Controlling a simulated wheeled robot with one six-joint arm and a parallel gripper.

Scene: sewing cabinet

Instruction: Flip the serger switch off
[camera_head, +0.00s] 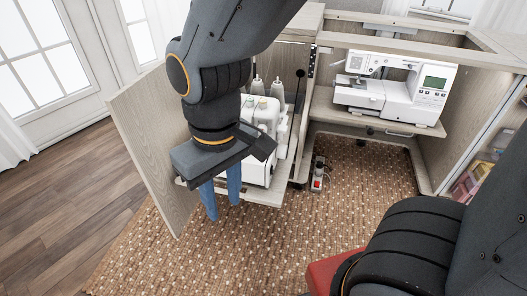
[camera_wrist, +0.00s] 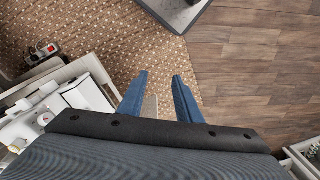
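The white serger (camera_head: 262,112) stands on a pull-out shelf (camera_head: 262,195) at the left of the sewing cabinet, partly hidden behind my arm and gripper. In the wrist view, white machine parts, likely the serger (camera_wrist: 88,96), show at the left edge. I cannot make out the serger's switch in either view. My gripper (camera_head: 222,200) is in front of the serger in the head view, pointing down. In the wrist view my gripper (camera_wrist: 161,78) has its two blue fingers apart, with nothing held between them.
A cabinet door (camera_head: 150,140) stands open at the left. A white sewing machine (camera_head: 395,90) sits on the right shelf. A power strip with a red switch (camera_head: 318,178) lies on the woven rug (camera_head: 350,205). Bare wood floor (camera_head: 50,185) is free at the left.

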